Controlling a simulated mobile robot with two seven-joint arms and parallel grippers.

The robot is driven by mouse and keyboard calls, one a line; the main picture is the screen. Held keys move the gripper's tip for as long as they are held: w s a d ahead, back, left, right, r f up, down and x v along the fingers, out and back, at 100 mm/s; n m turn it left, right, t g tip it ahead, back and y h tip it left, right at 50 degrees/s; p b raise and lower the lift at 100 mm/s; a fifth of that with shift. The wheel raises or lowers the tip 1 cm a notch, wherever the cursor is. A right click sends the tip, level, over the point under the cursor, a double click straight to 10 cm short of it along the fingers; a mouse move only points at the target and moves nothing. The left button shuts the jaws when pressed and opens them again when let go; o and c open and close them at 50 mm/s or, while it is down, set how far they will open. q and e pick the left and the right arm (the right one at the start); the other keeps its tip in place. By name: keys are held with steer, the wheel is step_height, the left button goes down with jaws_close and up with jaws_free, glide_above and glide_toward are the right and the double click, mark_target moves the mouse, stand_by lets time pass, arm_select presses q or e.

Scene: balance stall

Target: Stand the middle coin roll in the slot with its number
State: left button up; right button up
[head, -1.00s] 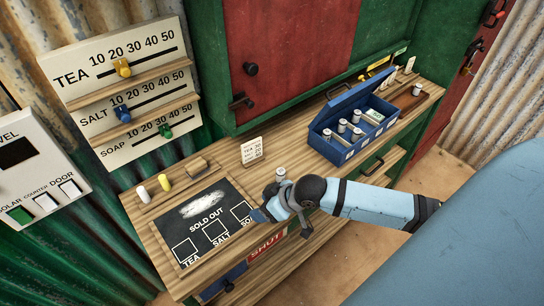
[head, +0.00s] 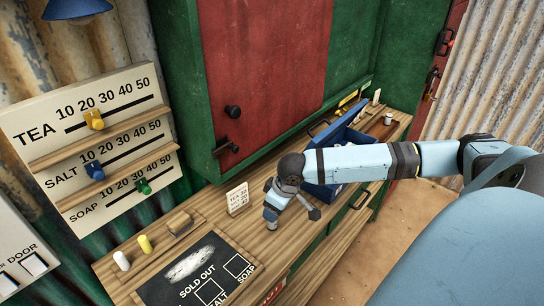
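The blue coin box (head: 347,131) stands on the counter at the back right. My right arm crosses in front of it and hides its slots, their numbers and any rolls inside. One pale coin roll (head: 388,118) stands upright to the right of the box. My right gripper (head: 291,213) is low over the counter, left of the box and right of the small price card. It points down, and the wrist covers much of it. I cannot tell whether its fingers are shut or hold a roll. My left gripper is not in view.
A price card (head: 237,198) stands close to the left of my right gripper. The green cabinet with a red door (head: 265,75) rises behind the counter (head: 290,240).

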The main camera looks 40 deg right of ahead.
steer(key=x, duration=0.6)
steer(key=shift+f, duration=0.3)
steer(key=shift+a, duration=0.1)
steer(key=c, duration=1.1)
jaws_close()
steer(key=shift+r, duration=0.15)
